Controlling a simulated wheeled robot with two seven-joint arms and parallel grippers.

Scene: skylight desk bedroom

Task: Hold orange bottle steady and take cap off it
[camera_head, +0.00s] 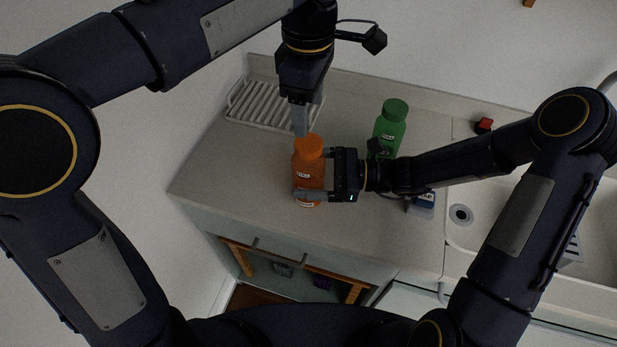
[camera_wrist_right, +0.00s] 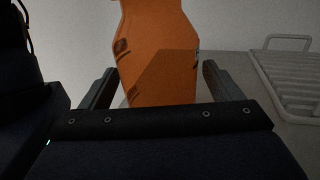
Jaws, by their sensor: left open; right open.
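The orange bottle (camera_head: 308,172) stands upright on the counter in the head view, with its orange cap (camera_head: 309,145) on top. My right gripper (camera_head: 312,176) comes from the right, its open fingers either side of the bottle's body. In the right wrist view the bottle (camera_wrist_right: 158,60) stands between the two fingers, with a visible gap on each side. My left gripper (camera_head: 301,122) points down just above and slightly left of the cap. It is open and holds nothing. Its fingers overlap in this view, and I cannot tell whether they touch the cap.
A green bottle (camera_head: 390,126) stands behind my right wrist. A white dish rack (camera_head: 262,108) is at the back left. A blue-labelled item (camera_head: 424,204) lies under my right forearm, by the sink (camera_head: 490,210). A red object (camera_head: 484,125) is at the back. The counter's front left (camera_head: 225,180) is clear.

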